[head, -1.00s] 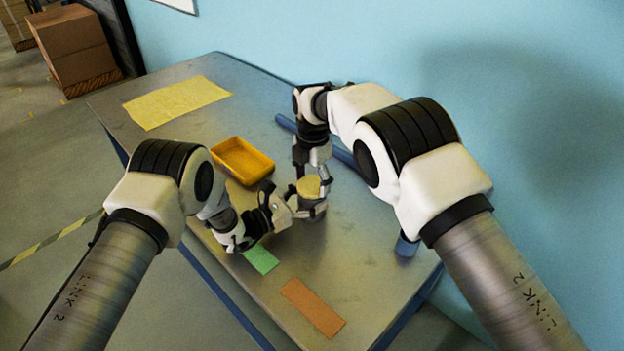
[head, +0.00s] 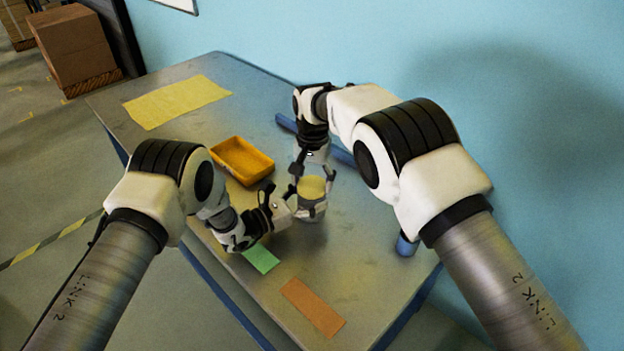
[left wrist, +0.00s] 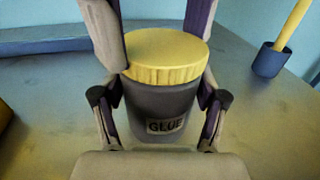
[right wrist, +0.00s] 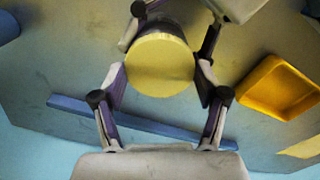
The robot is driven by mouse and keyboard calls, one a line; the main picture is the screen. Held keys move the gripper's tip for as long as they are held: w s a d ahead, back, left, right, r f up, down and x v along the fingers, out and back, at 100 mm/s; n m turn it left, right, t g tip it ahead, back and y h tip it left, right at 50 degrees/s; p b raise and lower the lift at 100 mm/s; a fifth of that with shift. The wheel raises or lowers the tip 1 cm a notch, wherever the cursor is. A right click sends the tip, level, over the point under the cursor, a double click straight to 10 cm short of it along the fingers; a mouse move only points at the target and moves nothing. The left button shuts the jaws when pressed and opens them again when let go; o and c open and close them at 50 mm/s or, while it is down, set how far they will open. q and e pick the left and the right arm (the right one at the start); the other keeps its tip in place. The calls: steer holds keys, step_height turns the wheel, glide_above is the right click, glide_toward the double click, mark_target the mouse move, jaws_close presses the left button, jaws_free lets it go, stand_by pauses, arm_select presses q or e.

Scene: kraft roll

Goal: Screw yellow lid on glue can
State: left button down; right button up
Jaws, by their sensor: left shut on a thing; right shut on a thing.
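The grey glue can (left wrist: 160,112) stands upright on the metal table, its GLUE label facing my left wrist camera. The yellow lid (head: 312,187) lies on top of the can and looks level; I cannot tell how far its thread is engaged. In the left wrist view the lid (left wrist: 165,55) covers the can's mouth. My left gripper (head: 309,210) is shut on the can's body from the side. My right gripper (right wrist: 160,72) comes from above and is shut on the lid, one finger on each side.
A yellow-orange tray (head: 243,160) stands behind and left of the can. A blue bar (head: 342,155) lies behind it. A blue cup (left wrist: 271,60) holding a yellow stick is to the right. Flat green (head: 260,258) and orange (head: 312,307) strips lie in front.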

steer(key=m, duration=0.6)
steer(key=shift+s+f, duration=0.1)
steer(key=shift+f, duration=0.15)
steer(key=m, duration=0.4)
steer(key=shift+m, duration=0.3)
arm_select(q)
steer(key=shift+r, duration=0.1)
arm_select(e)
steer(key=o, duration=1.3)
arm_select(q)
steer(key=shift+w, duration=0.1)
arm_select(e)
steer(key=shift+r, duration=0.15)
step_height(320, 180, up, 12)
steer(key=shift+f, duration=0.1)
